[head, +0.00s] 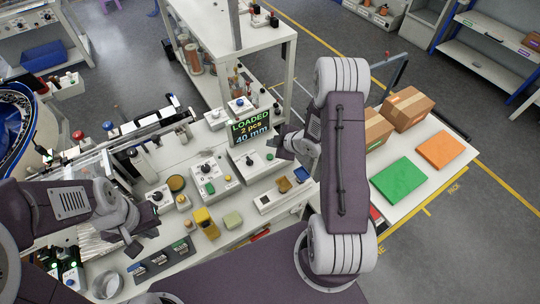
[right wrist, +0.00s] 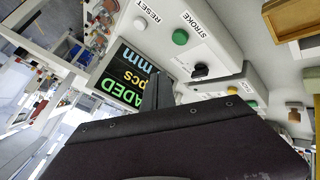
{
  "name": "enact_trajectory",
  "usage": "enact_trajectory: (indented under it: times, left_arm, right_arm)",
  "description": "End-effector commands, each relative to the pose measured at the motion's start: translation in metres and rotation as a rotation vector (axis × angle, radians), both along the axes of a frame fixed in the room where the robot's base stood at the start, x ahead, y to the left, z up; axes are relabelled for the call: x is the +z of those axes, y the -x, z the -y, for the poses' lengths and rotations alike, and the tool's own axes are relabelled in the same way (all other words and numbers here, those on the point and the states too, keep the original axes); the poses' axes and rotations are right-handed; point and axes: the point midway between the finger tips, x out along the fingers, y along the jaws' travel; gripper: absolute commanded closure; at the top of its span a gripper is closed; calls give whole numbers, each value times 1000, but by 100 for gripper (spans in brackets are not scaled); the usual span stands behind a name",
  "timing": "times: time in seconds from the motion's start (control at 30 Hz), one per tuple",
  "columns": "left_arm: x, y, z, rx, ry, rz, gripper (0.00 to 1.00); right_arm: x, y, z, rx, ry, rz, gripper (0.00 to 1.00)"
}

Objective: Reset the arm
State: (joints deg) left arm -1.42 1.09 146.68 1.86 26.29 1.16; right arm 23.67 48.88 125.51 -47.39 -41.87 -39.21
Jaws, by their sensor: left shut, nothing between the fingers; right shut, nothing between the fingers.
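My left gripper (head: 132,248) is shut and empty, above the front left of the white workbench. My right gripper (head: 281,152) is shut and empty, just right of the display, over the bench's right part. In the right wrist view my shut fingers (right wrist: 157,92) show as a dark upright shape in front of the display. The display (head: 250,125) reads "LOADED 2 pcs 40 mm"; it also shows tilted in the right wrist view (right wrist: 122,77). A box there carries a white button (right wrist: 140,22) by the word RESET and a green button (right wrist: 180,37) by STROKE.
Control boxes (head: 208,175), a yellow block (head: 206,223) and a metal bowl (head: 107,285) stand on the bench. A side table at right holds cardboard boxes (head: 407,108), a green panel (head: 398,181) and an orange panel (head: 441,150). Shelving rises behind the display.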

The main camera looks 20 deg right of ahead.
Motion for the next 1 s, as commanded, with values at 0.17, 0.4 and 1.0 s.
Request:
enact_trajectory:
  times: [0.17,0.4,1.0]
  left_arm:
    - [0,0,0,0,0,0,100]
    - [0,0,0,0,0,0,100]
    - [-9,0,0,0,0,0,100]
  right_arm:
    - [0,0,0,0,0,0,100]
    - [0,0,0,0,0,0,100]
    - [143,57,-70,-403,-78,-146,100]
